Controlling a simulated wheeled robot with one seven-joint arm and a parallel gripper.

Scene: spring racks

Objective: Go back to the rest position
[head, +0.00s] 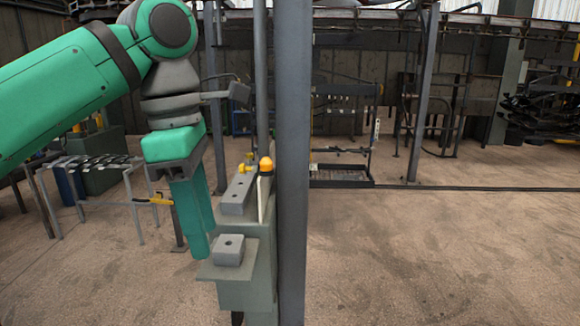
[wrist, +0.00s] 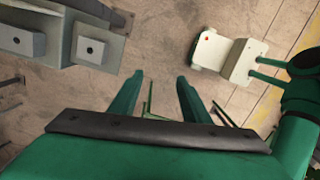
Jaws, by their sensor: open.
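My gripper (head: 194,225) is green and hangs from my green arm at the left of the head view, its fingers pointing down. In the wrist view its two fingers (wrist: 160,82) stand apart with nothing between them but floor. It is beside a grey-green post stand (head: 247,275) with a grey block (head: 229,250) on its lower ledge. In the head view the fingertips are just left of that block; I cannot tell whether they touch the stand there. The wrist view shows grey blocks (wrist: 89,50) at the upper left, apart from the fingers.
A metal rack (head: 100,165) stands at the left. A low frame (head: 340,175) is at the back. The floor (head: 450,260) at the right is clear.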

